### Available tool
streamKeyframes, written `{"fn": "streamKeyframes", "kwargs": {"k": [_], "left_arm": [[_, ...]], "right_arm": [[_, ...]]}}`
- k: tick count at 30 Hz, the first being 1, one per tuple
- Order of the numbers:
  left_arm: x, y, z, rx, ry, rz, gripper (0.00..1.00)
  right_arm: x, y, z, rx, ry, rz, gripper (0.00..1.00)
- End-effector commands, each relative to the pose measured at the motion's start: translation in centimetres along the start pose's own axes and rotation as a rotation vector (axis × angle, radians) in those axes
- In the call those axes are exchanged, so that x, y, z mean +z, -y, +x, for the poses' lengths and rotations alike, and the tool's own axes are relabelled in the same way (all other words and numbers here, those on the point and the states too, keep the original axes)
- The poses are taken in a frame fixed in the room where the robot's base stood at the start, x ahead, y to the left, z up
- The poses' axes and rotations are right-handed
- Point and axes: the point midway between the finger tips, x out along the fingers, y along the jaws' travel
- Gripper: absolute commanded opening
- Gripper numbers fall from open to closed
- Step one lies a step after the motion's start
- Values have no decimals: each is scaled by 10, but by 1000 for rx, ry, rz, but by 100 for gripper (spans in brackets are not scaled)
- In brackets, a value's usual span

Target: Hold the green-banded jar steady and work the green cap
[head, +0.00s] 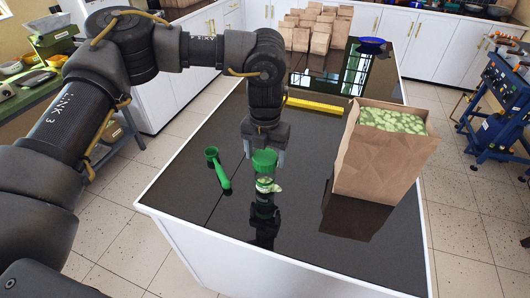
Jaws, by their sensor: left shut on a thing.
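The green cap (264,158) is between the fingers of my left gripper (265,153), which is shut on it from above. The jar (265,184) with pale green on it stands on the dark glossy counter directly below the cap. I cannot tell whether the cap touches the jar's rim. The gripper's fingers hide the cap's sides. My right gripper is not in view.
A paper bag (384,160) filled with green beans stands to the right. A yellow bar (315,106) and a blue bowl (371,45) are farther back. The counter's front is clear.

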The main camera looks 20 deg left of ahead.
Motion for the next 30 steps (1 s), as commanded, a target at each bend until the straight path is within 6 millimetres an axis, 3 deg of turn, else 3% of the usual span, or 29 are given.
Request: {"fn": "streamKeyframes", "kwargs": {"k": [20,21,26,30], "left_arm": [[0,0,18,0,0,0,50],[0,0,18,0,0,0,78],[0,0,18,0,0,0,98],[0,0,18,0,0,0,98]], "right_arm": [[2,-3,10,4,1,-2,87],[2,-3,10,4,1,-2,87],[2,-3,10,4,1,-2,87],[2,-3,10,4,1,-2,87]]}}
